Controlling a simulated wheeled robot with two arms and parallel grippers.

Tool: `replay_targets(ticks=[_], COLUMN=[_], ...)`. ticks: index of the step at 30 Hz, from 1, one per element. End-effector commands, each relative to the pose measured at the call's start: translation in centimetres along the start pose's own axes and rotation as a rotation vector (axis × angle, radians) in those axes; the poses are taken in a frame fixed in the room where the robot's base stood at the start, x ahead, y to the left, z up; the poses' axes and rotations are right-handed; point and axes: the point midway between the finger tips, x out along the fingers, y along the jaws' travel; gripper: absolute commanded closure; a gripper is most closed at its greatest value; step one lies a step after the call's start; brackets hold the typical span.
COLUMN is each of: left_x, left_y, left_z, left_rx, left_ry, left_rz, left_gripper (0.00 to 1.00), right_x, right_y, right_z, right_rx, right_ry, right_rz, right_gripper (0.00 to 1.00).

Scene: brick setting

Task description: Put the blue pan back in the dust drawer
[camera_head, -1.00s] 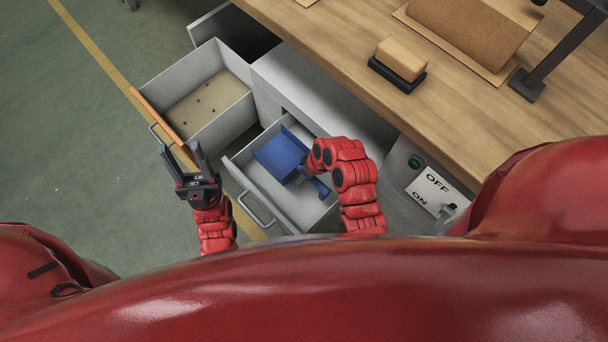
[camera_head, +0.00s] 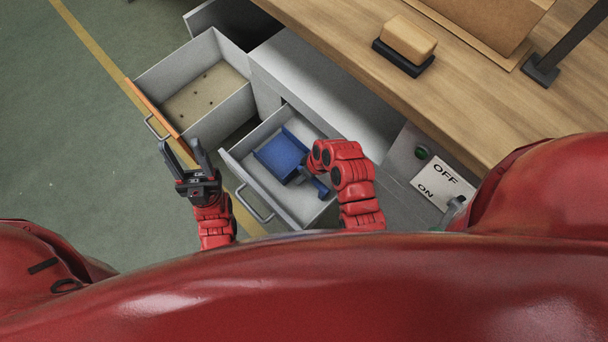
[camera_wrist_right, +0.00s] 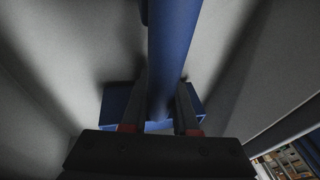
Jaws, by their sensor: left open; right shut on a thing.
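The blue pan (camera_head: 281,154) is within the outline of the open grey drawer (camera_head: 238,178); I cannot tell whether it touches the drawer floor. My right gripper (camera_head: 303,178) is shut on the pan's handle. In the right wrist view the blue handle (camera_wrist_right: 172,45) runs between the two fingers (camera_wrist_right: 160,110), with a wider blue part behind them. My left gripper (camera_head: 183,155) is open and empty, in front of the orange-fronted drawer and left of the grey drawer.
The orange-fronted drawer (camera_head: 158,106) is open, with a sandy, specked floor. The wooden bench (camera_head: 450,90) carries a tan block on a black base (camera_head: 400,62) and a cardboard box. An OFF/ON switch panel (camera_head: 437,183) is at right. Green floor (camera_head: 70,150) is clear at left.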

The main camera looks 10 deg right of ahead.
Motion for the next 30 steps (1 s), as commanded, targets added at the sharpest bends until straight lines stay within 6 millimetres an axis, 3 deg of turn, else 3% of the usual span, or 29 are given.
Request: replay_targets(ticks=[19, 20, 24, 25, 30], left_x=[-0.6, -0.5, -0.5, -0.5, -0.5], left_y=[0.0, 0.0, 0.0, 0.0, 0.0], left_z=[0.1, 0.1, 0.1, 0.1, 0.1], left_rx=[0.0, 0.0, 0.0, 0.0, 0.0], left_ry=[0.0, 0.0, 0.0, 0.0, 0.0], left_rz=[0.0, 0.0, 0.0, 0.0, 0.0], left_gripper=[0.5, 0.5, 0.5, 0.5, 0.5], right_x=[1.1, 1.0, 1.0, 1.0, 1.1], right_y=[0.2, 0.2, 0.2, 0.2, 0.2], right_z=[0.2, 0.2, 0.2, 0.2, 0.3], right_rx=[-0.001, -0.001, -0.001, -0.001, 0.0], right_ry=[0.001, 0.001, 0.001, 0.0, -0.001], right_rz=[0.0, 0.0, 0.0, 0.0, -0.001], right_gripper=[1.0, 0.69, 0.43, 0.38, 0.37])
